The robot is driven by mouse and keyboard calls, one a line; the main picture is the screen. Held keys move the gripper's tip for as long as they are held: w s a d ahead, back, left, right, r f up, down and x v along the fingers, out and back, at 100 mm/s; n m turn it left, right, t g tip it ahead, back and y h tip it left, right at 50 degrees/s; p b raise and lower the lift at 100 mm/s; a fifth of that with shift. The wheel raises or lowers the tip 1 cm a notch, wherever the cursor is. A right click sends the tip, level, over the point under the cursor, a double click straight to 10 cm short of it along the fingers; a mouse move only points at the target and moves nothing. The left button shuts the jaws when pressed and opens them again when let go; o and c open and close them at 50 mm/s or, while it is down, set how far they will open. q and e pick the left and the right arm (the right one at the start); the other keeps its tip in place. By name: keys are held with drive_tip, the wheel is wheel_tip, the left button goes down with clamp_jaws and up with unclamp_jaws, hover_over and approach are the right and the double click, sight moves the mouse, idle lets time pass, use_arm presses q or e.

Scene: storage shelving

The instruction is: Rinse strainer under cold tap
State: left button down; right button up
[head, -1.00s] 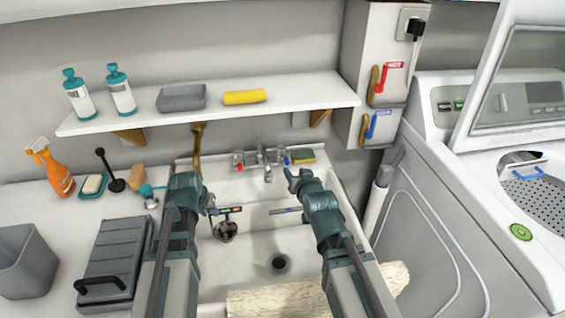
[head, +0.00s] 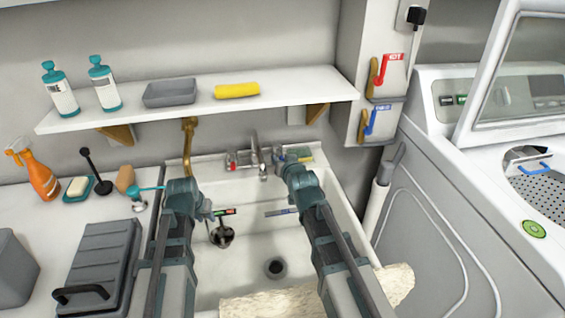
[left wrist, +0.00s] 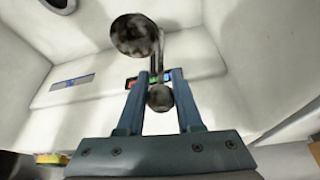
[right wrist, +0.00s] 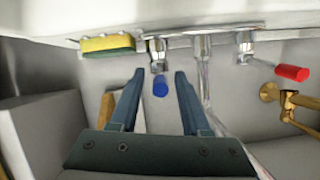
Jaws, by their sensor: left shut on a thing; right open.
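The strainer (head: 221,234) is a dark metal piece over the left part of the white sink (head: 203,271). My left gripper (head: 208,212) is shut on it; in the left wrist view, its round knob (left wrist: 160,98) sits between the fingers (left wrist: 155,74) and its dark disc (left wrist: 131,36) extends beyond. The tap's spout (head: 263,170) stands at the sink's back, up and right of the strainer. The blue cold handle (right wrist: 160,87) is just beyond and between my right gripper's fingertips (right wrist: 158,74). My right gripper (head: 284,166) is open and empty; contact is not visible. Water flow cannot be made out.
A red handle (right wrist: 292,72) is at the tap's other side. A yellow-green sponge (right wrist: 107,45) lies near the cold handle. A shelf (head: 197,105) runs above the sink. A pale cloth (head: 300,300) drapes over the front edge.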

drive_tip(key=shift+c, duration=0.2)
clamp_jaws()
idle(1.3)
